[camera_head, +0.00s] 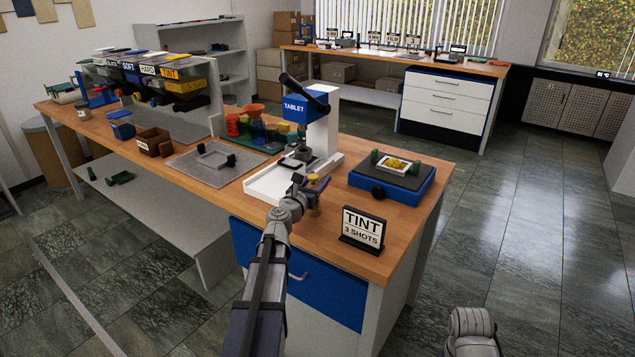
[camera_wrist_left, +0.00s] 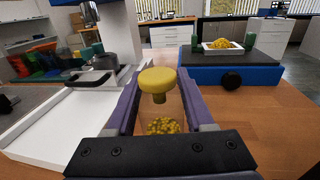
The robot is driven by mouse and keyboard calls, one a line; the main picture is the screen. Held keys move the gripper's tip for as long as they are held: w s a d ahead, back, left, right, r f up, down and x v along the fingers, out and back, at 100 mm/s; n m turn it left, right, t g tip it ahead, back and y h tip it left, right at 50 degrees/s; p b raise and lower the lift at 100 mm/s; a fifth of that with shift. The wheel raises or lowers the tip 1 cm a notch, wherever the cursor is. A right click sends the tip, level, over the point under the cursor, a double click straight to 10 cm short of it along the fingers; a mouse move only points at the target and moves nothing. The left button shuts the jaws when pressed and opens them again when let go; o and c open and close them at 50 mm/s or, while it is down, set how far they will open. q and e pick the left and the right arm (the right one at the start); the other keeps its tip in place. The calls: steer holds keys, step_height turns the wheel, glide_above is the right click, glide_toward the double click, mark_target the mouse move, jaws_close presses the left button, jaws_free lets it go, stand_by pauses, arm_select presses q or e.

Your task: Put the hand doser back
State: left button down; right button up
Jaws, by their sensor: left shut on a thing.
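My left gripper (camera_head: 312,190) is shut on the hand doser (camera_wrist_left: 160,90), which has a round yellow cap and a clear body with yellow grains in it. The fingers hold its body from both sides, and it looks upright. In the head view the hand doser is small and partly hidden by the gripper, just in front of the tablet press (camera_head: 322,135). Its underside is hidden in the wrist view. Of my right arm only a grey part shows at the bottom right of the head view; its gripper is out of frame.
A blue scale (camera_head: 392,184) with a white tray of yellow grains (camera_wrist_left: 223,46) stands right of the gripper. A "TINT 3 SHOTS" sign (camera_head: 363,228) stands at the front edge. A grey mat (camera_head: 185,168) lies left of the press. Bare wood lies between sign and scale.

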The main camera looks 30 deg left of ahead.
arm_select(q)
steer(key=shift+f, duration=0.25)
steer(key=shift+c, duration=1.4)
jaws_free()
steer(key=shift+r, duration=0.1)
steer(key=shift+r, duration=0.2)
steer(key=s+d, duration=0.1)
steer(key=s, duration=1.1)
